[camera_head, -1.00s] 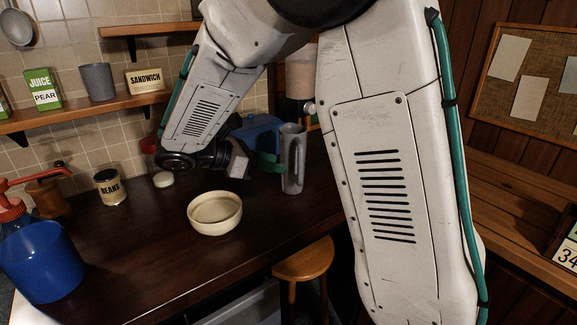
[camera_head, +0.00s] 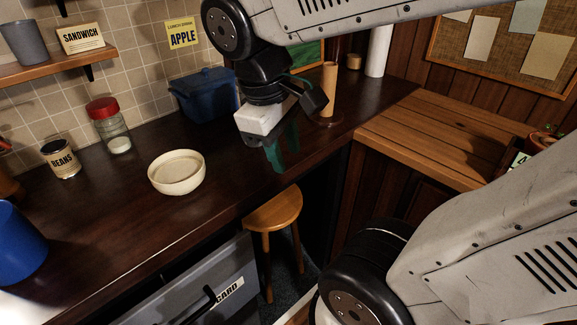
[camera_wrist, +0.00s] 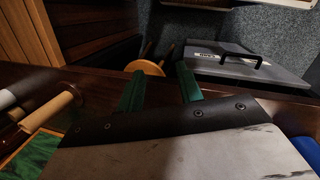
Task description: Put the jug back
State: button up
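My gripper (camera_head: 284,150) hangs above the dark counter (camera_head: 110,235), right of the blue lidded pot (camera_head: 208,95). In the wrist view its two green fingers (camera_wrist: 160,88) stand apart, with nothing between them. They point toward the counter's front edge. The wooden stool (camera_wrist: 145,68) is beyond them.
A wooden upright roll (camera_head: 328,90) is right of my gripper. A shelf (camera_head: 50,68) holds a grey cup (camera_head: 23,42). A grey bin (camera_head: 190,285) is below the counter.

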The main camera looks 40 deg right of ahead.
jog(key=s+m, duration=0.1)
jog(key=s+a+m+t+y, duration=0.2)
jog(key=shift+s+a+f, duration=0.2)
jog(key=shift+s+f, duration=0.15)
jog(key=shift+f, duration=0.05)
